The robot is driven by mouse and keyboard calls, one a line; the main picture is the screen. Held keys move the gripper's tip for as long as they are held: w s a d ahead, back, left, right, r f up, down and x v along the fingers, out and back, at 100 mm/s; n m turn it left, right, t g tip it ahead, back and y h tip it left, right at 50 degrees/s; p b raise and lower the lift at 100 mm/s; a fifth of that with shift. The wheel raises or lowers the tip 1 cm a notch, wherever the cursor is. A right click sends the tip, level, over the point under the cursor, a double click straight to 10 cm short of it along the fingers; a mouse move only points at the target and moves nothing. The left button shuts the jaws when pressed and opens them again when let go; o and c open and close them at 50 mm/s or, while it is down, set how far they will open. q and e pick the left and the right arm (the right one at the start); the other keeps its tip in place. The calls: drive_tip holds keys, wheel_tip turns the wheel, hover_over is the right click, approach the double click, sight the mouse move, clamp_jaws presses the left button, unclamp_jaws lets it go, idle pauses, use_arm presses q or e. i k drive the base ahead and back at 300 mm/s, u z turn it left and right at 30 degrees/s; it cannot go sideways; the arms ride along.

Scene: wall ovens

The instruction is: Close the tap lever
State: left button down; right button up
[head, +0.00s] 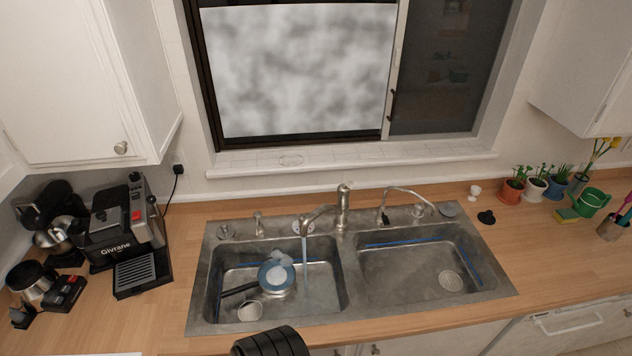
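The metal tap (342,208) stands upright behind the double sink, between the two basins. Its small lever (345,187) sits on top of the tap body; its exact angle is too small to tell. The spout (318,212) points left over the left basin, and a bluish stream of water (305,255) falls from it. A black ribbed part shows at the bottom edge in front of the sink, with no fingers visible. Neither of my grippers can be made out, and nothing touches the tap.
The left basin (337,285) holds a blue-rimmed plate (267,274) and other dishes. A thin curved tap (408,192) stands right of the main one. A coffee machine (118,225) is at left, potted plants (512,190) at right. A window ledge (350,162) runs behind.

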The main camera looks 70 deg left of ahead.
sight(349, 184)
drive_tip(key=k, duration=0.4)
drive_tip(key=u, duration=0.75)
